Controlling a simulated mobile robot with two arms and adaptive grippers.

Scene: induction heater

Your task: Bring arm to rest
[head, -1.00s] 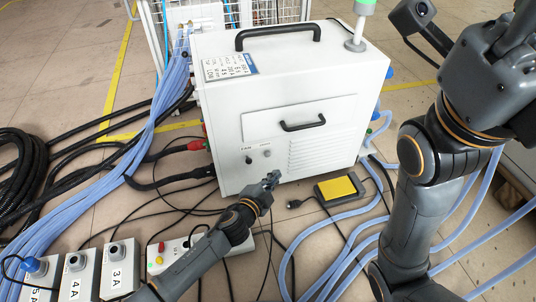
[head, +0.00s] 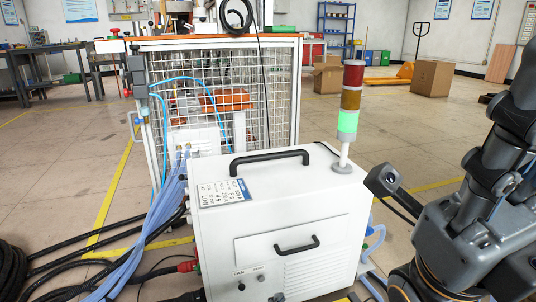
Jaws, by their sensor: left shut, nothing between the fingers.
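The white induction heater cabinet (head: 225,228) stands in the lower middle of the head view, with a black handle on top and another on its front panel. The tip of my left gripper (head: 277,298) just shows at the bottom edge, in front of the cabinet's lower front. It looks shut and empty, and the rest of that arm is below the frame. My right arm is folded up at the right edge, beside the cabinet. Its gripper fingers cannot be made out.
A signal tower (head: 351,100) with its green light lit rises from the cabinet. Behind stands a wire-mesh cage (head: 280,95). Blue hoses (head: 165,215) and black cables run down the left. Cardboard boxes (head: 431,78) stand farther back. The floor between is open.

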